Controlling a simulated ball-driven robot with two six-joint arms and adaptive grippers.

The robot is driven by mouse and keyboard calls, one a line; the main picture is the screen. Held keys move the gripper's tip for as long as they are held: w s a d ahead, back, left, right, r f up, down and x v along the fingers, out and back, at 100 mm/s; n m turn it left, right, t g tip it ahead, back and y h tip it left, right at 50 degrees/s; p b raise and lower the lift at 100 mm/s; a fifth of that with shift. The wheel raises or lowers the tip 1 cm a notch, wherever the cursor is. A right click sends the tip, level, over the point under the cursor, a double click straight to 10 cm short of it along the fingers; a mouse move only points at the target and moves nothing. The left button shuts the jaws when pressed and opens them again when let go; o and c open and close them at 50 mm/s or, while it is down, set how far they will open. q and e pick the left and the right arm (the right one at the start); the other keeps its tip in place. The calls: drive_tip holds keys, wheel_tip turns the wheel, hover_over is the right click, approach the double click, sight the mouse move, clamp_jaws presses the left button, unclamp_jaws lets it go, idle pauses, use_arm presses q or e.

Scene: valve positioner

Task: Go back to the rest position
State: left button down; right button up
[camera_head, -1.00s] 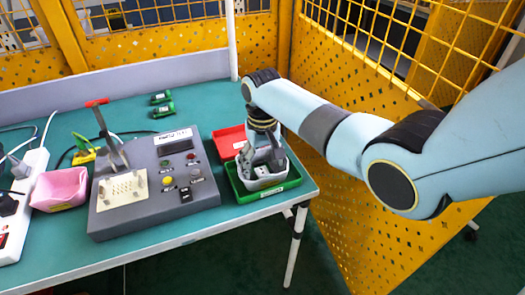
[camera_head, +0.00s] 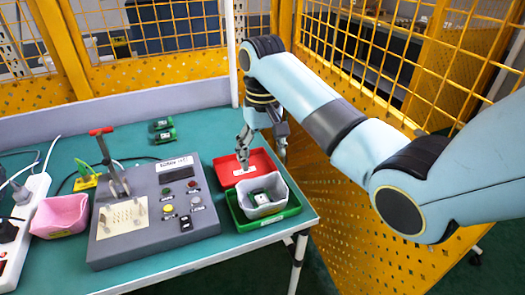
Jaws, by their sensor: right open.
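My right gripper (camera_head: 263,157) hangs above the right end of the table, at the end of my pale blue arm. Its fingers are spread apart with nothing between them. It appears above and behind a small whitish-grey bin (camera_head: 277,209), clear of it. The bin stands in a green tray (camera_head: 238,214) and holds a small green-and-white item (camera_head: 261,197). A red tray (camera_head: 228,178) lies behind the green one, partly covered by a fingertip in this view. My left gripper is not in view.
A grey control box (camera_head: 130,245) with buttons and a red-handled lever (camera_head: 108,150) stands mid-table. A pink bin (camera_head: 60,216) and a white power strip (camera_head: 27,205) are at left. Yellow fencing (camera_head: 350,215) borders the right side.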

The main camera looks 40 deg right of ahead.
drive_tip(key=s+f+n+b, duration=0.1)
drive_tip(key=s+f+b, duration=0.6)
drive_tip(key=s+f, duration=1.6)
drive_tip(key=s+f+n+b, duration=0.1)
drive_tip(key=s+f+b, duration=0.6)
drive_tip(key=s+f, duration=1.7)
drive_tip(key=shift+d+f+n+t+h, duration=0.15)
drive_tip(key=shift+f+n+t+h, duration=0.25)
drive_tip(key=shift+f, duration=3.1)
